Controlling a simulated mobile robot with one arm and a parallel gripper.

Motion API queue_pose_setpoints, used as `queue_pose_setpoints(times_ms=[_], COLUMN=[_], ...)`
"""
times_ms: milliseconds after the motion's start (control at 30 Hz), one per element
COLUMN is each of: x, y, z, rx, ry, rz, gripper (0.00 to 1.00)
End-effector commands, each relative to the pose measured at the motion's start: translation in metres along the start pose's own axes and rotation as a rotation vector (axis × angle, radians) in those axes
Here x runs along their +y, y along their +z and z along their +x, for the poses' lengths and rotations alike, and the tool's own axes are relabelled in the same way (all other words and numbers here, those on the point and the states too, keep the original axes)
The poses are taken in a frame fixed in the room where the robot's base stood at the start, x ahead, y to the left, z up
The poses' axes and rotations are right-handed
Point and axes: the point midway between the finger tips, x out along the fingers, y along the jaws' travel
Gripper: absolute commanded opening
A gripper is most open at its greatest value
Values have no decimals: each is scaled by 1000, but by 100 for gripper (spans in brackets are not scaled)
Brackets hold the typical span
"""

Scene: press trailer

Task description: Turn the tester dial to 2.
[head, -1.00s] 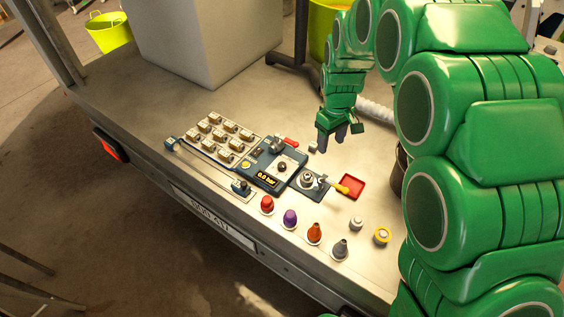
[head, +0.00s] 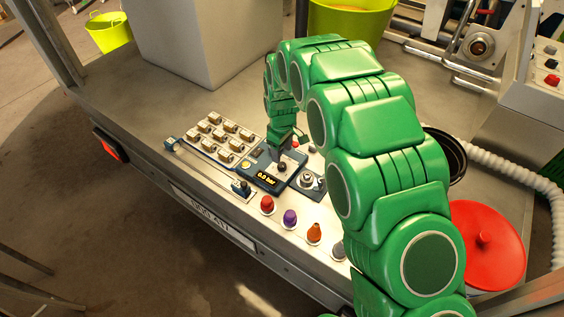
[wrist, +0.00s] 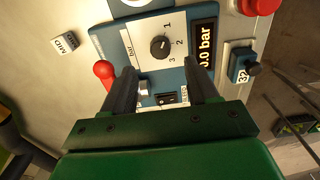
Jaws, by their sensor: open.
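The tester (head: 256,168) is a dark blue box with a pale panel, lying on the metal deck; its display (wrist: 205,42) reads 0.0 bar. The black round dial (wrist: 160,46) sits on the pale panel beside the printed numbers 1, 2 and 3. Its small light mark is too small to read surely. In the head view the dial (head: 283,167) shows just below my fingers. My gripper (wrist: 160,68) is open and empty, one finger on each side of the panel, with the dial ahead between the fingertips. No finger visibly touches the dial.
A red-handled lever (wrist: 104,70) is close to the left finger in the wrist view. A rack of small blocks (head: 222,137) lies left of the tester. A grey box (head: 207,45) stands behind.

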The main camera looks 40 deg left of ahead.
Motion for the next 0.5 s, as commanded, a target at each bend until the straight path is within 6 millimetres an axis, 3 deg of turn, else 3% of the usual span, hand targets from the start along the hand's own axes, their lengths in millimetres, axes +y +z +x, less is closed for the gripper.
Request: queue_pose_setpoints(times_ms=[300, 500], x=[-1, -1], y=[1, 1], z=[44, 61], rx=[-3, -1], ry=[-4, -2], rz=[1, 1], gripper=[59, 59])
